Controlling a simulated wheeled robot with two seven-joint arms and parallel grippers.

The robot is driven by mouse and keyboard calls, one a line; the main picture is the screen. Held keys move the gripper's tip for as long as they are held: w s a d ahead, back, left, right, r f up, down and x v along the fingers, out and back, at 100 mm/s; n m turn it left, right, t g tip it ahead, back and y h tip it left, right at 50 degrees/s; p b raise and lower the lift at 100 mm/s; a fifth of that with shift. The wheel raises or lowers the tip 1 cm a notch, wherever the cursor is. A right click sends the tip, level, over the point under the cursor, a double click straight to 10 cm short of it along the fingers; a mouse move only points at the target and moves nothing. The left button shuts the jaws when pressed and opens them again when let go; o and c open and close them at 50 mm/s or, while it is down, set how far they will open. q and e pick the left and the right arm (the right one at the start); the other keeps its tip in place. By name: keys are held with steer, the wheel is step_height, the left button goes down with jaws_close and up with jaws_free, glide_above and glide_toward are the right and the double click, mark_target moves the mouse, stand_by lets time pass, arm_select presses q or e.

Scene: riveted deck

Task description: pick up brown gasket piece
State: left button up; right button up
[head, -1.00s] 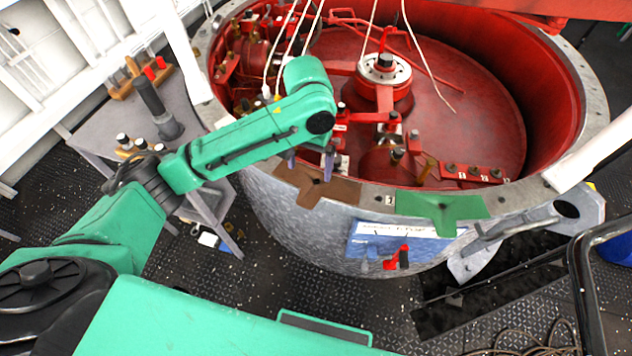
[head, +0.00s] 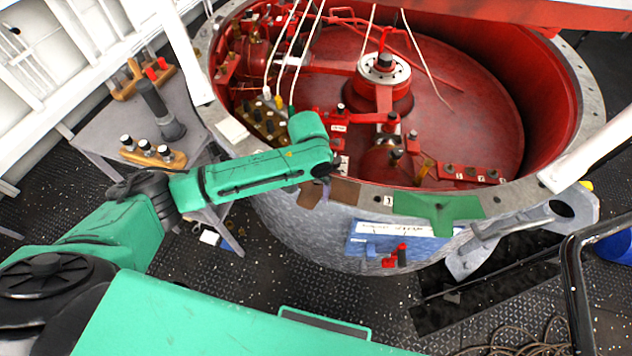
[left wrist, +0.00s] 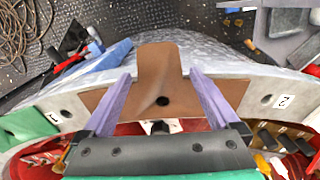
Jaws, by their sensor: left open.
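The brown gasket piece (head: 344,192) lies on the grey rim of the large red-lined vessel, partly hidden by my left arm in the head view. In the left wrist view the brown gasket piece (left wrist: 158,72) shows a tab that hangs over the outer wall and a dark hole near its middle. My left gripper (head: 318,194) is over it. In the left wrist view the two purple fingers of my left gripper (left wrist: 158,82) are apart, one on each side of the tab, with nothing held. Whether they touch it cannot be told. My right gripper is not in view.
A green gasket piece (head: 438,207) lies on the rim (head: 590,95) to the right. A blue labelled panel (head: 400,238) with a red-handled item is on the vessel's outer wall. White cords hang over the vessel. A grey side table (head: 110,135) with wooden peg holders stands left.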

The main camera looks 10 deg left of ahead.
arm_select(q)
steer(key=c, duration=1.5)
steer(key=shift+o, duration=0.2)
